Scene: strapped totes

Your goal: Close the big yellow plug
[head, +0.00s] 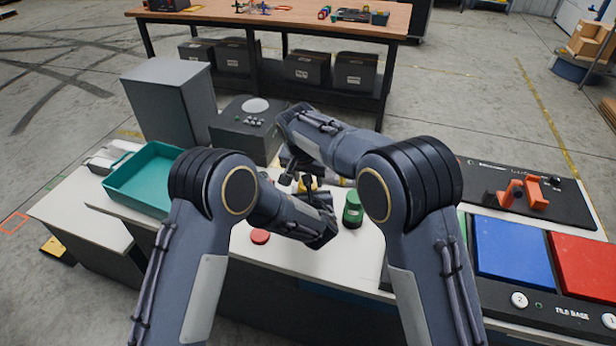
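A yellow part (308,184), perhaps the big yellow plug, shows only in small patches on the white worktop (338,262) between my two grippers. My arms hide most of it, so I cannot tell whether it is open or closed. My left gripper (328,206) is beside it, just in front and to the right. My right gripper (292,178) reaches down close to it from behind and to the left. The fingers are small, dark and overlapping, so I cannot tell whether either gripper touches or holds anything.
A green cylinder (352,212) stands right of the grippers, and a red disc (260,236) lies in front. A teal tray (140,185) and grey box (170,100) are at left. Blue (512,250) and red tiles (585,262) and an orange clamp (525,192) are at right.

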